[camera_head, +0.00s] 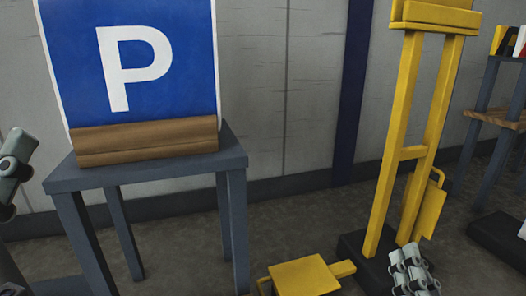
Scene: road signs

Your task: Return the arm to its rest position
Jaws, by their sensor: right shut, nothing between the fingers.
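My right gripper (408,262) shows at the bottom edge, right of centre. It is shut and empty, with its pale grey finger links close together and its lower part cut off by the frame. It appears in front of the dark base of the yellow stand (397,160); I cannot tell the distance between them. At the left edge a grey-green link of my left arm shows; no left fingers are in view.
A blue parking sign (185,70) with a white P stands in a brown wooden block (146,143) on a dark grey table (232,158). A low yellow piece (304,276) is at the bottom centre. A shelf (487,115) stands at the right.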

